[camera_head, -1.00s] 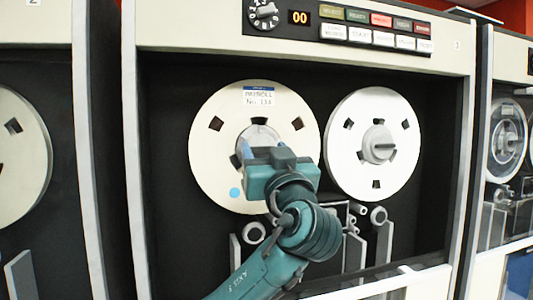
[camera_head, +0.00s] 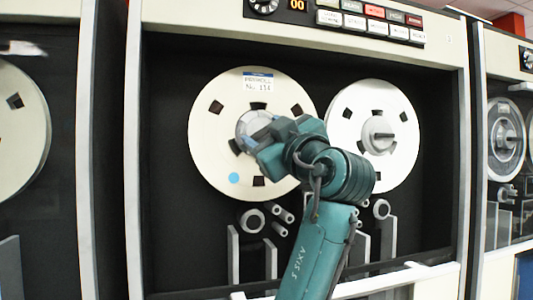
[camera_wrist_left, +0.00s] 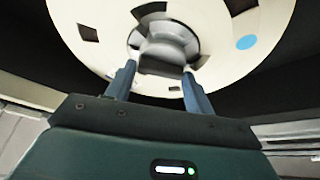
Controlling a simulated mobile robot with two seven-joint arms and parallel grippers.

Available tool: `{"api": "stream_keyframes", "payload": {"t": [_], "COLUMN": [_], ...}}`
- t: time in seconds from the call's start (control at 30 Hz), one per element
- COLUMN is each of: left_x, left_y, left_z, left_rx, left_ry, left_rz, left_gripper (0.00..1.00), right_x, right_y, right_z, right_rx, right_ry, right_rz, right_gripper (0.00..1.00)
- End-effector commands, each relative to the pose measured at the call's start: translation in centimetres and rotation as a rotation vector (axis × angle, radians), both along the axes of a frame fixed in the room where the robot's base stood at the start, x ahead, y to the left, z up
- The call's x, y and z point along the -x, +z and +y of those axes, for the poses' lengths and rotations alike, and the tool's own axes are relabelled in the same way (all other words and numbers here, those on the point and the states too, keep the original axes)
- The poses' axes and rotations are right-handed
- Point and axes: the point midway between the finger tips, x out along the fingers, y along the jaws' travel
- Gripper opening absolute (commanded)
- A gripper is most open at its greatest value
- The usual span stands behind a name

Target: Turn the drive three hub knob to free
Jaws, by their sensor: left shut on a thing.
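The left reel (camera_head: 210,150) of the drive marked 3 is cream, with a blue-edged payroll label (camera_head: 258,82) at its top and a light blue dot (camera_head: 233,178) low on its left. Its grey hub knob (camera_head: 250,121) is partly hidden behind my left gripper (camera_head: 262,137). In the left wrist view, the two blue-grey fingers (camera_wrist_left: 160,78) stand on either side of the round knob (camera_wrist_left: 166,42). The left gripper is shut on this knob. The knob's marking cannot be read. My right gripper is not in view.
A second reel (camera_head: 350,157) with its own grey knob (camera_head: 377,137) is close at the right. Rollers (camera_head: 251,219) and upright posts stand below the reels. A button panel (camera_head: 370,20) is above, and neighbouring drives flank this one.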

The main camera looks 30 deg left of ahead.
Motion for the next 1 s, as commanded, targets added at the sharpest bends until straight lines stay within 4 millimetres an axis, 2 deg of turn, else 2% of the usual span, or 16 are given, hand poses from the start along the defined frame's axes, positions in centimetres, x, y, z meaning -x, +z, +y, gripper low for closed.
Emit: {"api": "stream_keyframes", "payload": {"t": [0.03,0.33,1.0], "left_x": [-0.1,-0.1,-0.1], "left_y": [-0.4,0.0,0.4], "left_z": [-0.1,-0.2,-0.1], "left_rx": [0.033,0.218,0.576], "left_ry": [-0.003,-0.001,0.002], "left_rz": [-0.030,-0.247,-0.669], "left_gripper": [0.30,0.30,0.30], "right_x": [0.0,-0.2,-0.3], "right_y": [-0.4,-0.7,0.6], "right_z": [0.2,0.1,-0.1], "right_rx": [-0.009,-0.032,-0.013], "right_ry": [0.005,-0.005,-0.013], "right_rz": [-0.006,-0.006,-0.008], "right_gripper": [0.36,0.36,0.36]}}
